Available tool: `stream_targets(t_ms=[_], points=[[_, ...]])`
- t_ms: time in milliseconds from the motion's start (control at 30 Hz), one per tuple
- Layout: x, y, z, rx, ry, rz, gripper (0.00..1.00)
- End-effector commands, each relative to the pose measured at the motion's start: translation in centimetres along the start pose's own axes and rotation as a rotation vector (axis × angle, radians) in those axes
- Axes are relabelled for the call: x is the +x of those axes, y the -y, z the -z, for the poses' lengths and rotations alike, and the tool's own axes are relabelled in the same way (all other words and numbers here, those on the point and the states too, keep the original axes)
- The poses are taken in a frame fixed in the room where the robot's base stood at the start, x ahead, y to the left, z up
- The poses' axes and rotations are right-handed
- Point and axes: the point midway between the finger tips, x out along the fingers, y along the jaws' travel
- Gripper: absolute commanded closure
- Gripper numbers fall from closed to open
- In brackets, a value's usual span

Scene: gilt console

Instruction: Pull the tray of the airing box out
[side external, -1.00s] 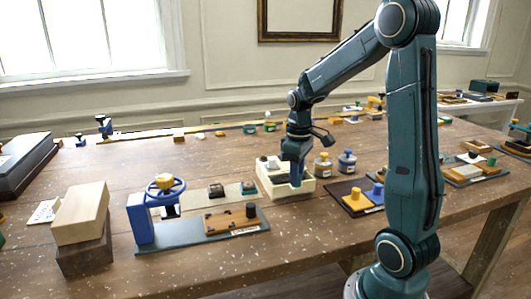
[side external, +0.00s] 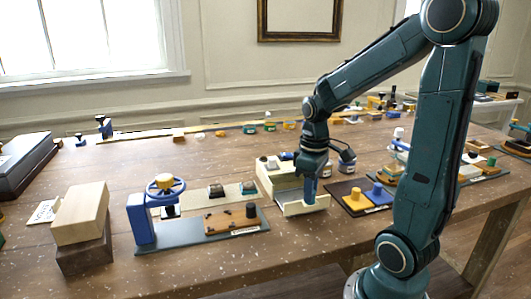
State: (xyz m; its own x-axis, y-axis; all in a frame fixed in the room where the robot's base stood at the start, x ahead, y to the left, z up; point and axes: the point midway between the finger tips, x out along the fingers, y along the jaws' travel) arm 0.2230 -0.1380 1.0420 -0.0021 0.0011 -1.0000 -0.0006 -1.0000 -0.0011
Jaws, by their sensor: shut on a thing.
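The airing box (side external: 272,172) is a cream box in the middle of the table in the side external view. Its tray (side external: 291,207) stands out from the box toward the table's front edge, its cream front panel visible. My gripper (side external: 309,201) points down at the tray's front and is shut on it. The fingertips are partly hidden behind the front panel. My wrist and forearm cover part of the box's right side and the tray's inside.
Left is a grey base with a blue handwheel (side external: 166,188) and a brown block (side external: 231,219). Bare table lies in front of the tray.

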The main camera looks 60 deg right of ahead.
Motion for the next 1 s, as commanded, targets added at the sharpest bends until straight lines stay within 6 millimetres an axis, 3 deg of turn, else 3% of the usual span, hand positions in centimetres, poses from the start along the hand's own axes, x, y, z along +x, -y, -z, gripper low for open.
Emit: stream_targets(t_ms=[200, 567, 600, 700, 1000], points=[[-0.2, 1.6, -1.6, -0.002, -0.007, -0.003, 1.0], [-0.2, 1.8, -1.8, -0.001, -0.008, -0.004, 1.0], [-0.2, 1.8, -1.7, -0.001, -0.008, -0.004, 0.72], [-0.1, 1.8, -1.8, -0.001, -0.006, -0.003, 0.55], [-0.1, 1.9, -1.9, -0.001, -0.003, -0.002, 0.55]])
